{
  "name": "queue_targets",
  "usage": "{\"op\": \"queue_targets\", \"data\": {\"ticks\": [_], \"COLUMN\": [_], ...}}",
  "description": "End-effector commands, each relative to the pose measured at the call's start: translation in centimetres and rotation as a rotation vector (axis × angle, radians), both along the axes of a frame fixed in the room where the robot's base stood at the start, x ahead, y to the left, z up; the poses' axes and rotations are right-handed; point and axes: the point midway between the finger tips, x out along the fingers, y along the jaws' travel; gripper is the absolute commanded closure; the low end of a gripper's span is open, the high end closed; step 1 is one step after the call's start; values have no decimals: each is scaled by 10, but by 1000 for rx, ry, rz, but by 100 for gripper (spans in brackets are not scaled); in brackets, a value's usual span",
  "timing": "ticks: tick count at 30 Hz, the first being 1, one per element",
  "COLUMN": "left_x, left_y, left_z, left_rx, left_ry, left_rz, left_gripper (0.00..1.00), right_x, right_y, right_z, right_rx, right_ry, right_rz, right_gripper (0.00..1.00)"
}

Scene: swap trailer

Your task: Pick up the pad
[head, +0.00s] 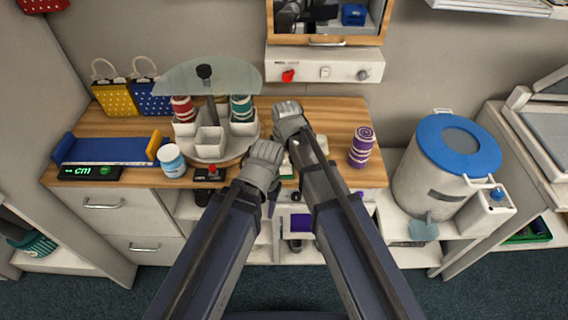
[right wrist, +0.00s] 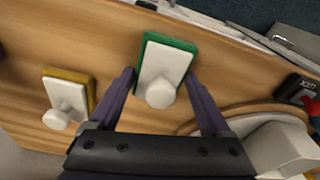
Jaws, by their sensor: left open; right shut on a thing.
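The pad with a green base and a white top with a round knob (right wrist: 167,62) lies on the wooden counter in the right wrist view. My right gripper (right wrist: 162,75) has its two purple fingers against the pad's sides and is shut on it. In the head view my right gripper (head: 290,118) is over the counter, its fingertips hidden by the arm. A second pad, with a yellow base (right wrist: 69,96), lies to the left in the right wrist view.
A round carousel with white cups and thread spools (head: 210,150) stands left of my grippers. A white-and-blue jar (head: 172,160) and a small black device with a red button (head: 209,172) are near the front edge. A purple spool (head: 362,147) stands at right.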

Motion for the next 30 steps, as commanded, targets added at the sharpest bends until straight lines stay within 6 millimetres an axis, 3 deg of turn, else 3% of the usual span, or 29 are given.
{"op": "queue_targets", "data": {"ticks": [8, 24, 30], "left_x": [0, 0, 0], "left_y": [0, 0, 0], "left_z": [15, 92, 101], "left_rx": [0, 0, 0], "left_ry": [0, 0, 0], "left_rz": [0, 0, -1], "left_gripper": [50, 50, 50], "right_x": [0, 0, 0], "right_y": [0, 0, 0], "right_z": [16, 92, 101], "right_rx": [0, 0, 0], "right_ry": [0, 0, 0], "right_rz": [0, 0, 0], "right_gripper": [73, 73, 73]}}
